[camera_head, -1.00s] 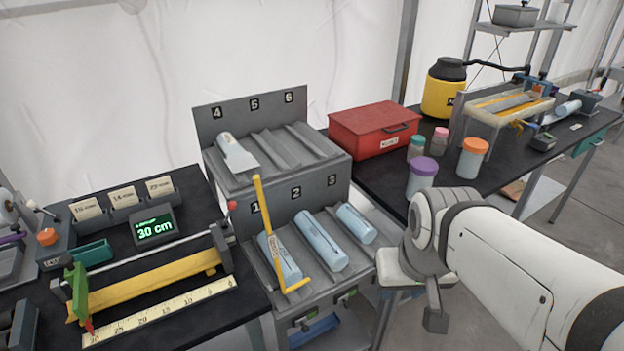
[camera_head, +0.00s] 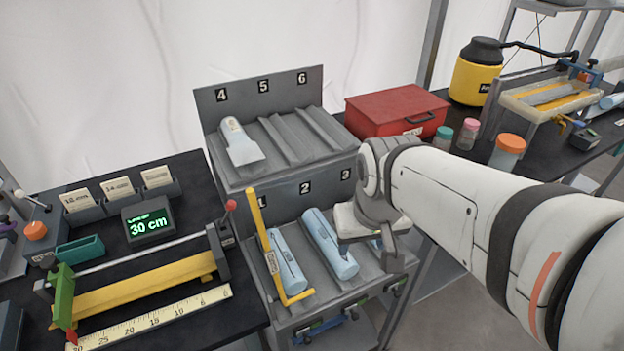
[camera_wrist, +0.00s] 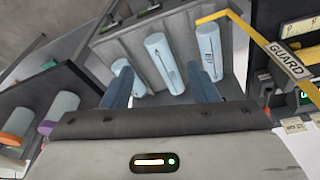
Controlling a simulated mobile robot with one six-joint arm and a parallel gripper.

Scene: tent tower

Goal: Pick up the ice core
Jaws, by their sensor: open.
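Pale blue ice cores lie in the lower sloped row of a grey rack (camera_head: 236,176). The slot 1 core (camera_head: 286,262) has a yellow guard bar (camera_head: 258,230) around its left side and lower end. The slot 2 core (camera_head: 330,243) lies uncovered. The slot 3 core (camera_head: 376,244) is mostly hidden behind my arm. My gripper (camera_wrist: 160,85) is open and empty above the lower row. In the wrist view the slot 2 core (camera_wrist: 164,58) shows between its fingers, farther off; the slot 1 core (camera_wrist: 208,48) is by the right finger.
The upper rack row holds a pale scoop-shaped piece (camera_head: 240,143) in slot 4; slots 5 and 6 are empty. A measuring bench with a yellow beam (camera_head: 150,285) and a "30 cm" display (camera_head: 150,225) stands left. A red box (camera_head: 396,112) and jars stand right.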

